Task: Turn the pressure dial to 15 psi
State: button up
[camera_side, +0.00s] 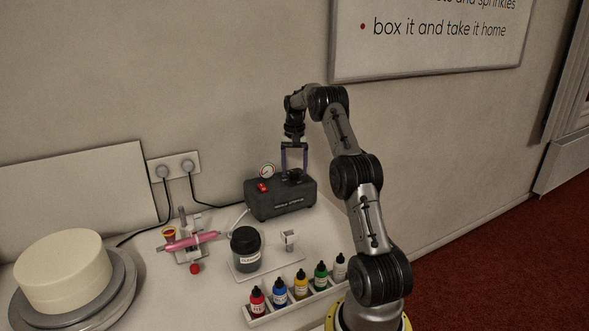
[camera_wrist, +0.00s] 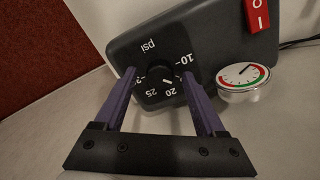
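The black pressure dial (camera_wrist: 158,76) is on the dark compressor (camera_wrist: 200,36), which is also on the table in the side view (camera_side: 282,203). In the wrist view the scale shows psi, 10, 20, 25 and a partly hidden 30. The stretch between 10 and 20 is behind my right-hand finger. A small white mark on the dial seems to point toward 20. My gripper (camera_wrist: 160,74) is open, its purple fingers on either side of the dial. I cannot tell whether they touch it. In the side view my gripper (camera_side: 294,168) is above the dial, pointing down.
In the side view, a pink airbrush (camera_side: 190,242), a dark jar (camera_side: 246,250), several colour bottles (camera_side: 300,284) and a cake (camera_side: 63,270) on a turntable stand around.

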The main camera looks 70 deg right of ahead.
aim_at(295, 171)
notch_tip(295, 171, up, 14)
dwell(0.6)
jog(key=shift+f, duration=0.15)
